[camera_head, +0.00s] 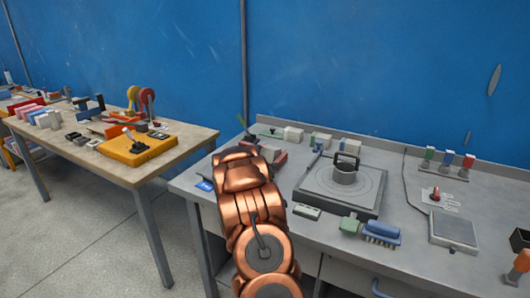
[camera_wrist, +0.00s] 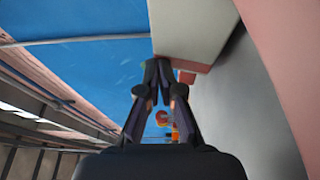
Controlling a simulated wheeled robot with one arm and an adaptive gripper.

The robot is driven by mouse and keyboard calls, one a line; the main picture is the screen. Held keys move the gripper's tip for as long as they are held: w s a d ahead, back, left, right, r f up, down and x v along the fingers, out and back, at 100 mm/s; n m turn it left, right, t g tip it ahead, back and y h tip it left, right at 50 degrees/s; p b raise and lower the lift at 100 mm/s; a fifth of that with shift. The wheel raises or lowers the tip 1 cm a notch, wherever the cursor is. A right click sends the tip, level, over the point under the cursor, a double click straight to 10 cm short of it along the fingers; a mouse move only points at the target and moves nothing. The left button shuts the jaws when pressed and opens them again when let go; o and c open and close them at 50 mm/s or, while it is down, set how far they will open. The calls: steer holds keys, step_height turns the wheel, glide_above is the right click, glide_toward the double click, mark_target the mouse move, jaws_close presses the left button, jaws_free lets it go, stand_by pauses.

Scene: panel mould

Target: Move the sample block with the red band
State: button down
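My gripper shows in the wrist view (camera_wrist: 157,66). Its two dark fingers run together at the tips, and I see nothing held between them. A pale, whitish block (camera_wrist: 192,28) is just beyond and to the right of the tips; I cannot tell if they touch it. A small red patch (camera_wrist: 187,77) shows below it. In the head view my copper arm hides most of the gripper. White blocks (camera_head: 293,134) stand at the back of the grey bench. A reddish and grey piece (camera_head: 279,160) shows beside my arm. I cannot make out which block has the red band.
A cluttered wooden table (camera_head: 122,172) stands at left.

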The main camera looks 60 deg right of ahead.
steer(key=shift+s+d+f, duration=0.4)
steer(key=shift+f, duration=0.2)
steer(key=a, duration=0.1)
steer(key=w+a, duration=0.1)
steer(key=a, duration=0.1)
steer(key=a+p, duration=0.1)
steer(key=shift+w+a+r, duration=0.3)
steer(key=b+v, duration=0.2)
steer(key=v, duration=0.7)
steer(key=shift+a+r, duration=0.1)
steer(key=shift+r, duration=0.1)
steer(key=shift+w+a+f+g+b, duration=0.2)
steer(key=shift+a+b, duration=0.25)
steer(key=shift+b, duration=0.55)
steer(key=shift+w+a+f+g+b, duration=0.15)
steer(key=shift+a+b, duration=0.25)
steer(key=shift+b, duration=0.6)
steer(key=p+x, duration=0.1)
steer(key=x, duration=0.9)
steer(key=shift+d+p, duration=0.15)
steer(key=shift+p, duration=0.2)
steer(key=shift+s+d, duration=0.4)
steer(key=shift+d, duration=0.4)
steer(key=shift+s+d+p, duration=0.25)
steer(key=shift+d+p, duration=0.05)
steer(key=shift+d, duration=0.55)
